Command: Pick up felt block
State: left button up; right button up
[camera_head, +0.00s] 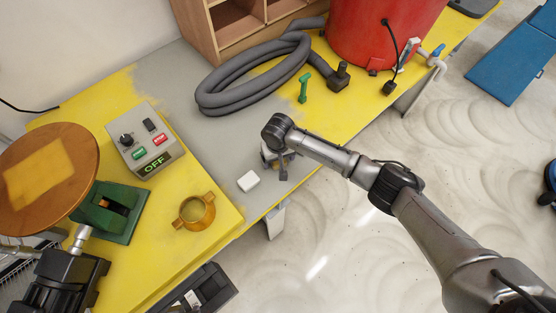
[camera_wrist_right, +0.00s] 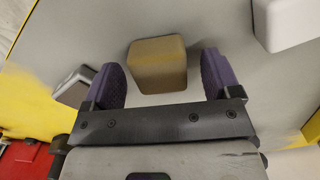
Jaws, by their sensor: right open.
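A tan block (camera_wrist_right: 158,64) with rounded edges, which looks like the felt block, lies on the grey bench top in the right wrist view. My right gripper (camera_wrist_right: 163,66) is open, with its purple finger pads on either side of the block and a visible gap on each side. In the head view my right gripper (camera_head: 279,168) points down over the grey strip near the bench's front edge. There the gripper and wrist largely hide the tan block. My left gripper is not in view.
A white block (camera_head: 248,181) lies left of my right gripper and also shows in the right wrist view (camera_wrist_right: 288,22). A grey block (camera_wrist_right: 74,86) lies beyond the other finger.

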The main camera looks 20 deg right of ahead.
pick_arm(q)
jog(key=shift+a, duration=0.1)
pick_arm(e)
jog(key=shift+f, duration=0.15)
jog(key=shift+c, duration=0.4)
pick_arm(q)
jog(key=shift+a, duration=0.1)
pick_arm(e)
jog(key=shift+c, duration=0.7)
jog(key=c, duration=0.9)
jog(key=shift+o, duration=0.2)
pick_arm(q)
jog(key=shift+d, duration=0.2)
pick_arm(e)
jog(key=shift+r, duration=0.2)
